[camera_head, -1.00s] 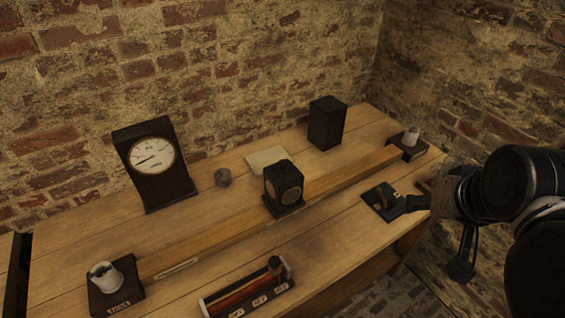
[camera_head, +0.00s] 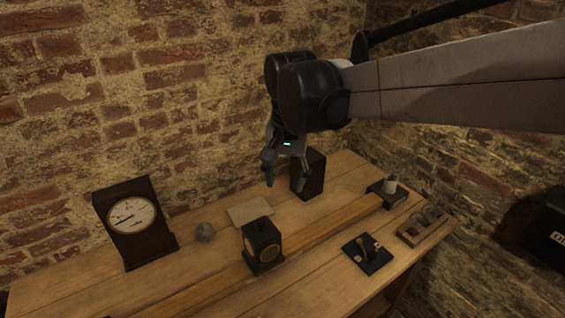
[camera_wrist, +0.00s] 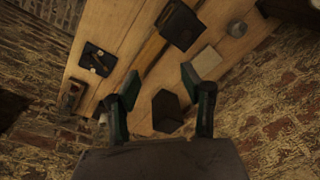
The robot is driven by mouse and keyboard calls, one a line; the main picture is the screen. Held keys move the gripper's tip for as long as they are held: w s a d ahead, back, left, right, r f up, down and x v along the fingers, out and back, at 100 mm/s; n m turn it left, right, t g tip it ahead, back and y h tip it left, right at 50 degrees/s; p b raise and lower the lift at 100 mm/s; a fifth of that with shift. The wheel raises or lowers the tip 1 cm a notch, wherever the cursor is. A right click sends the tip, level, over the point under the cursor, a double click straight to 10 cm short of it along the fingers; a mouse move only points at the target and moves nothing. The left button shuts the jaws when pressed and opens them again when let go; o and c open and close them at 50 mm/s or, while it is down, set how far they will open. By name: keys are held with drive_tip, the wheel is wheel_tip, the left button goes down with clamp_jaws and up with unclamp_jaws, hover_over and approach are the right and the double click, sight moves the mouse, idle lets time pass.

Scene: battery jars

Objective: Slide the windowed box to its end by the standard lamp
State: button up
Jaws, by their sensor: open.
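The windowed box (camera_head: 262,246) is a small dark box with a round pale window. It stands on the long wooden rail (camera_head: 333,219) along the bench; its top also shows in the wrist view (camera_wrist: 180,24). A white lamp (camera_head: 390,185) sits on a dark block at the rail's right end. The rail's left end is out of view now, and I cannot tell which lamp is the standard one. My gripper (camera_head: 287,172) is open and empty, raised near the tall dark box (camera_head: 311,175), behind and right of the windowed box. The wrist view shows its spread fingers (camera_wrist: 160,76).
A dial instrument (camera_head: 134,220), a grey round jar (camera_head: 205,232) and a pale card (camera_head: 250,211) stand behind the rail. A black switch plate (camera_head: 377,262) and a small tray (camera_head: 420,226) lie in front, right. Brick walls close the back and right.

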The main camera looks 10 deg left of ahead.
hover_over(260, 221)
drive_tip(key=f, duration=0.1)
drive_tip(key=g, duration=0.1)
drive_tip(key=shift+h, duration=0.3)
wheel_tip(260, 221, down, 14)
drive_tip(key=shift+f+p, duration=0.1)
drive_tip(key=shift+p, duration=0.6)
clamp_jaws()
